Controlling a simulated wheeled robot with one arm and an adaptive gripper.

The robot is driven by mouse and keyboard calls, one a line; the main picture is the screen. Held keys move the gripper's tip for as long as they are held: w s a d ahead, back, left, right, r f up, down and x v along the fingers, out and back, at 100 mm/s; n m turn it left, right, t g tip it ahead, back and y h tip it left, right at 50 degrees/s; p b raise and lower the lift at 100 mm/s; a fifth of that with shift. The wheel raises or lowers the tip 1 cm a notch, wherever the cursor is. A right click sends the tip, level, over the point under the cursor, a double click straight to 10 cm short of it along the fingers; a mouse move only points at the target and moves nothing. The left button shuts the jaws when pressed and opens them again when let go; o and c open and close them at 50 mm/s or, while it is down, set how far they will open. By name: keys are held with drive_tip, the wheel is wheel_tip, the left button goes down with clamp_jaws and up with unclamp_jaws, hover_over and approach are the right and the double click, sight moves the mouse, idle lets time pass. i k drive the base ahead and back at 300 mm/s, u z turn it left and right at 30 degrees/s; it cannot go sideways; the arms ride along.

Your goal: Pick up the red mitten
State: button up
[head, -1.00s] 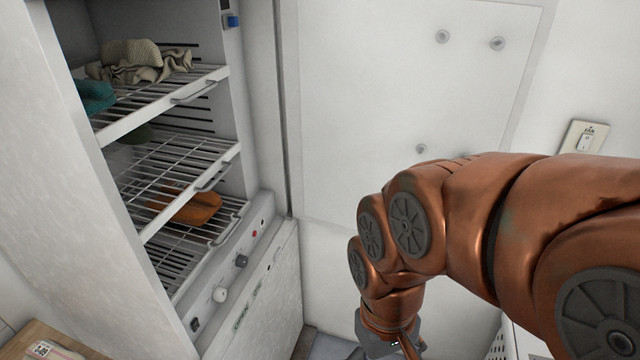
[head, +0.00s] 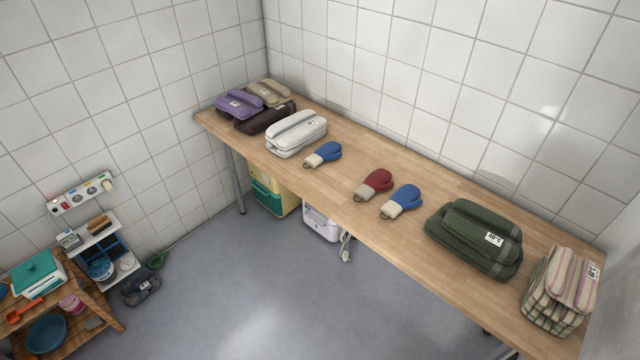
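The red mitten (head: 378,181) lies on the long wooden table (head: 437,264) along the tiled wall, near the middle of its length. It has a cream cuff with a small loop at its lower left. A blue mitten (head: 405,197) lies close by on its right, and another blue mitten (head: 327,152) lies to its left. Nothing covers the red mitten. My gripper is not in the head view now, so its state is hidden.
A white folded bundle (head: 297,132) and purple bundle (head: 238,104) lie left on the table; green (head: 470,240) and striped (head: 560,290) bundles lie right. Bins stand underneath. A wooden shelf unit (head: 93,318) stands at lower left. The grey floor (head: 260,275) in front is clear.

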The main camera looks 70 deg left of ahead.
sight(379, 180)
drive_tip(key=u, duration=2.9)
drive_tip(key=i, duration=0.95)
drive_tip(key=u, duration=0.5)
drive_tip(key=i, duration=1.05)
drive_tip(key=z, duration=0.75)
drive_tip(key=i, duration=0.5)
drive_tip(key=z, duration=0.45)
